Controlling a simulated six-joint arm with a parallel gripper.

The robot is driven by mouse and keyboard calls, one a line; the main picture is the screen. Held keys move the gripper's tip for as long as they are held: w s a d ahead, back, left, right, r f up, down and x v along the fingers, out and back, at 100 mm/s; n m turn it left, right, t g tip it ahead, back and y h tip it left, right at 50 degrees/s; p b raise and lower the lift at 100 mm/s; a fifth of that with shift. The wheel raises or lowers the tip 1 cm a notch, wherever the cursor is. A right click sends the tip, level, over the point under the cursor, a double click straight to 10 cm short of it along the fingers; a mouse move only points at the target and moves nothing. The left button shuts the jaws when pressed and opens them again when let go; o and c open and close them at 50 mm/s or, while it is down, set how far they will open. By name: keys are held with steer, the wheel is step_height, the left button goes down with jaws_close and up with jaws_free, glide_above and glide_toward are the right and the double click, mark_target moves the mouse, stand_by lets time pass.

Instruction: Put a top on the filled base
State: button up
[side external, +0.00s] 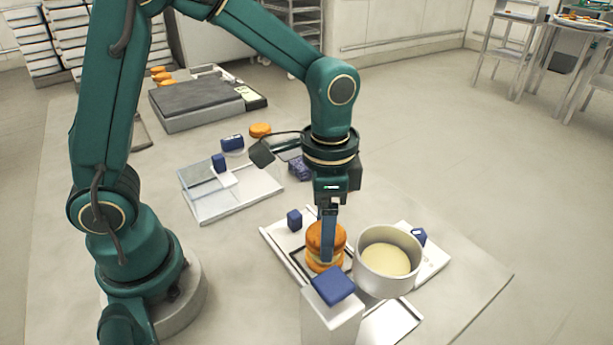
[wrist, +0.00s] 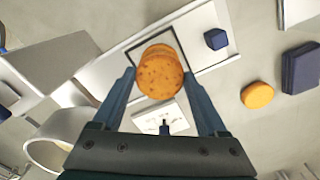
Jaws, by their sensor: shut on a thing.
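My gripper (side external: 328,240) points straight down over a white tray and is shut on an orange-brown round top (side external: 320,234), one finger on each side. The top also shows in the wrist view (wrist: 160,75), between the two fingers. Directly below it is the filled base (side external: 316,266), another orange-brown round with a pale layer showing above it. In the wrist view the edge of the lower round just shows past the top, so the two are nearly in line. A finger hides part of the stack, and I cannot tell whether the top touches the filling.
A pot of pale cream (side external: 387,260) stands close right of the stack. A white block with a blue top (side external: 334,286) stands in front. A small blue block (side external: 294,219) is at the tray's left. A loose orange round (side external: 260,130) lies farther back, near a glassy tray (side external: 215,205).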

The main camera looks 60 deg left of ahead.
steer(key=shift+f, duration=0.8)
stand_by(0.8)
steer(key=o, duration=0.8)
steer(key=shift+r, duration=0.1)
steer(key=shift+r, duration=3.4)
